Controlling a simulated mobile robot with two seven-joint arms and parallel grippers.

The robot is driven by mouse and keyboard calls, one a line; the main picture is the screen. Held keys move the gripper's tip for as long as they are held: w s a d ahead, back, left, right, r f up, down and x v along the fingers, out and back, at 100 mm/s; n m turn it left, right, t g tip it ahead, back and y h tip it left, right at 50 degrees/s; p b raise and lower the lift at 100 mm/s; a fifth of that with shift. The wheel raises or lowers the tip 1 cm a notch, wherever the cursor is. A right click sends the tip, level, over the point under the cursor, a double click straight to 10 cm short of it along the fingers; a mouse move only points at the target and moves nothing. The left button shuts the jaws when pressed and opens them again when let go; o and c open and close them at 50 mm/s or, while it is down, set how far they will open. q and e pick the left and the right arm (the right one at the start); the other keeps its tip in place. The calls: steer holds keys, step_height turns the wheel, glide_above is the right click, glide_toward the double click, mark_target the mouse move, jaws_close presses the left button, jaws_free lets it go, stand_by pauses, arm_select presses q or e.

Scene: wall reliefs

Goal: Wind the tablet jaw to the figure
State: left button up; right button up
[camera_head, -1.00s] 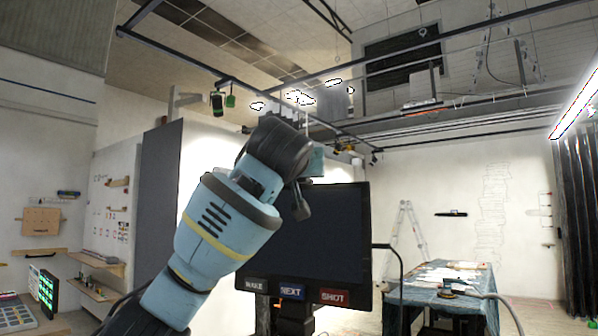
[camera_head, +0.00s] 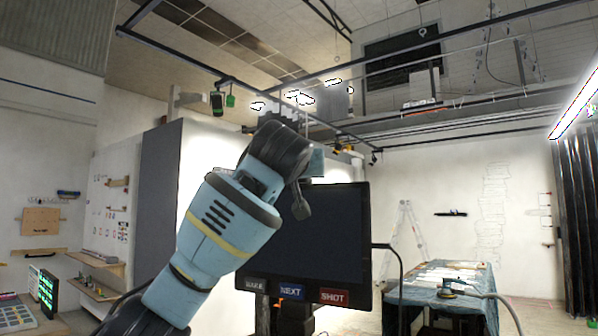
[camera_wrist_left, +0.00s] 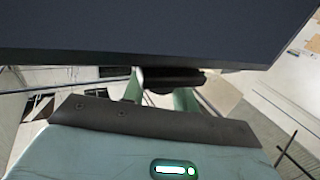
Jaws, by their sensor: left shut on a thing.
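The tablet (camera_head: 325,235) is a large dark screen on a dark stand, mid-picture in the head view. Buttons marked NEXT and SHOT, and a dimmer one at left, line its lower edge. My left arm crosses its upper left part. In the left wrist view, the tablet's dark panel (camera_wrist_left: 140,30) spans the top. My left gripper (camera_wrist_left: 160,90) has pale green fingers shut on a small dark knob-like piece (camera_wrist_left: 178,80) just below the panel edge. The fingertips are partly hidden. I cannot make out a figure on the screen. My right gripper is not in view.
A cloth-covered table (camera_head: 440,285) with papers and a hose stands at the right, and a stepladder (camera_head: 408,235) leans behind it. Shelves line the left wall. A pale panel stands behind my arm.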

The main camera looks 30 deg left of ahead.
arm_select(q)
steer(key=shift+h, duration=0.5)
steer(key=m+h, duration=0.3)
steer(key=h, duration=0.1)
steer(key=m+t+h, duration=0.1)
steer(key=m+h, duration=0.2)
steer(key=h, duration=0.1)
steer(key=shift+t, duration=0.3)
steer(key=m+g+h, duration=0.2)
steer(key=m+h, duration=0.1)
steer(key=h, duration=0.1)
steer(key=m+g+h, duration=0.1)
steer(key=m+h, duration=0.2)
steer(key=h, duration=0.2)
steer(key=shift+g, duration=0.4)
steer(key=shift+m+h, duration=0.4)
steer(key=shift+h, duration=0.1)
steer(key=o, duration=0.9)
steer(key=shift+o, duration=0.2)
steer(key=v, duration=0.7)
steer(key=shift+s+a, duration=0.3)
